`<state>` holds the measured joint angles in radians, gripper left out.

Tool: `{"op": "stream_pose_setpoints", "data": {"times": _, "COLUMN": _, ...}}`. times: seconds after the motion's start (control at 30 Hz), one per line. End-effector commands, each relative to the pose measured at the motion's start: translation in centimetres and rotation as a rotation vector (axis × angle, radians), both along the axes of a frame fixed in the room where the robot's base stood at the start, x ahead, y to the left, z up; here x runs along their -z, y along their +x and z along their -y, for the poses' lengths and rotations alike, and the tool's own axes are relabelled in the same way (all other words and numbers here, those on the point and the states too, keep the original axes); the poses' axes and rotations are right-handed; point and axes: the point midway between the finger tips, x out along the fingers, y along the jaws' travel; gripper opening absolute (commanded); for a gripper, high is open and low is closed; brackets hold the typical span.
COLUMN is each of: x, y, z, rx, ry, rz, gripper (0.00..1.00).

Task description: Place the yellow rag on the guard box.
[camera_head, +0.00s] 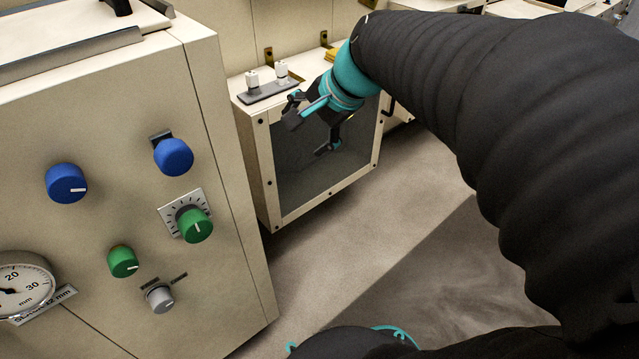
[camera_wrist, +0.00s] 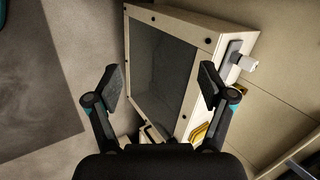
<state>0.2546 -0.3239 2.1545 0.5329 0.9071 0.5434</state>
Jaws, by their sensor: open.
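My gripper (camera_head: 308,134) is open and empty in front of the panel, fingers spread. In the wrist view my gripper (camera_wrist: 161,84) has the panel between and beyond its fingertips. A small yellow patch, seemingly the yellow rag (camera_head: 331,55), shows at the box's back right, partly hidden by my arm. Yellow also shows by the right finger in the wrist view (camera_wrist: 199,132).
A control cabinet (camera_head: 110,220) with blue and green knobs and a dial gauge (camera_head: 22,288) stands at the left. A dark plate with two white switches (camera_head: 268,88) sits on the box's top left. A beige wall is behind. Grey floor (camera_head: 330,240) in front is clear.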

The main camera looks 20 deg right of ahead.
Motion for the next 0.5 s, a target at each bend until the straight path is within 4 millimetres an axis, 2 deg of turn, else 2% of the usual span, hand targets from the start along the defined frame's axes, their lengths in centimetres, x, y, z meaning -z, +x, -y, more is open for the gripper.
{"op": "stream_pose_setpoints", "data": {"times": 0.03, "x": 0.4, "y": -2.3, "z": -1.0, "rx": -0.098, "ry": -0.088, "rz": 0.016, "gripper": 0.81}}
{"op": "stream_pose_setpoints", "data": {"times": 0.2, "x": 2.8, "y": -9.0, "z": -2.0, "rx": -0.435, "ry": -0.404, "rz": 0.060, "gripper": 0.81}}
{"op": "stream_pose_setpoints", "data": {"times": 0.33, "x": 4.4, "y": -12.7, "z": -1.8, "rx": -0.647, "ry": -0.599, "rz": 0.085, "gripper": 0.81}}
{"op": "stream_pose_setpoints", "data": {"times": 0.5, "x": 5.7, "y": -15.1, "z": -1.2, "rx": -0.807, "ry": -0.748, "rz": 0.100, "gripper": 0.81}}
